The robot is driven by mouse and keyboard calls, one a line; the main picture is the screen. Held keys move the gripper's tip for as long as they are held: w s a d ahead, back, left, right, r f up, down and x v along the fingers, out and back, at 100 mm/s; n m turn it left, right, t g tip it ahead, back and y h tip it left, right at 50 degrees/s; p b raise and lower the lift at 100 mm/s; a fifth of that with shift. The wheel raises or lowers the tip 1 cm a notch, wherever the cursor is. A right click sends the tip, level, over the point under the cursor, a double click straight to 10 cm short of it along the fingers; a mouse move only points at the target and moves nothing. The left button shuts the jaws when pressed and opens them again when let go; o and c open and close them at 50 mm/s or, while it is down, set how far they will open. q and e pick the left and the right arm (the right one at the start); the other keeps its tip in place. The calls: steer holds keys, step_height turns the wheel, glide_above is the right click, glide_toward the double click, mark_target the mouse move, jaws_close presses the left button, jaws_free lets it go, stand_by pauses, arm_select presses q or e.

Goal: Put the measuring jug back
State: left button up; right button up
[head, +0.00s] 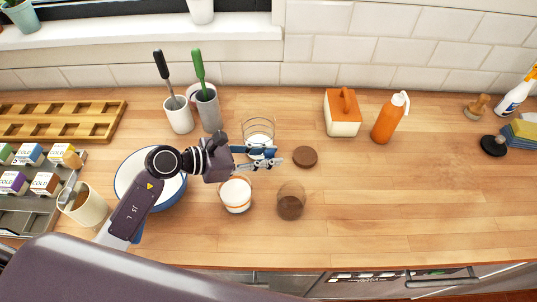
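My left gripper (272,155) reaches in from the left over the middle of the counter, its fingers pointing right. I cannot tell whether they are open or shut. A clear glass vessel with horizontal lines (258,127), perhaps the measuring jug, stands just behind the fingers, which hide its lower part. I cannot tell whether they touch it. A glass with white contents (235,195) stands in front of the gripper, and a glass with dark brown contents (291,203) stands to its right. A round brown lid (305,157) lies right of the fingertips. My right gripper is not in view.
A white bowl with a blue rim (125,183) is partly under my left arm. Two utensil holders (179,115) stand behind. An orange-and-white box (342,113) and orange bottle (389,119) stand back right. The counter's right middle (420,200) is clear.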

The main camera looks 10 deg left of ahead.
arm_select(q)
steer(key=shift+a+r, duration=0.1)
steer(key=shift+r, duration=0.2)
steer(key=b+v, duration=0.3)
steer(key=v, duration=0.9)
steer(key=shift+f, duration=0.1)
